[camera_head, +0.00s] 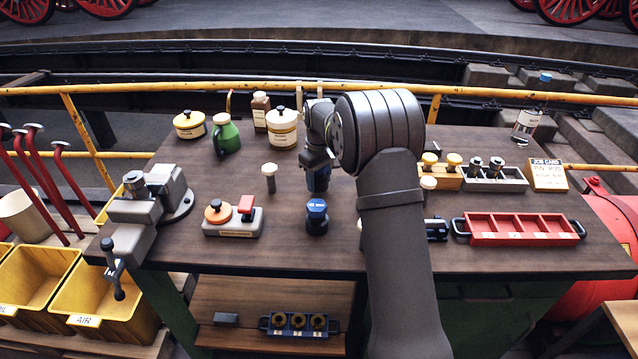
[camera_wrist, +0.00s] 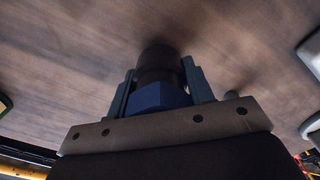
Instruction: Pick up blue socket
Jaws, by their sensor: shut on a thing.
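The blue socket has a blue hex part and a dark round body. In the wrist view the blue socket (camera_wrist: 160,97) sits between the two grey fingers of my gripper (camera_wrist: 163,92), with its dark body pointing away from the camera. In the head view my gripper (camera_head: 318,172) points down over the middle of the workbench, with the blue socket (camera_head: 318,182) at its tip.
A pale-topped peg (camera_head: 269,177) stands to the left. A red tray (camera_head: 516,229) lies right.

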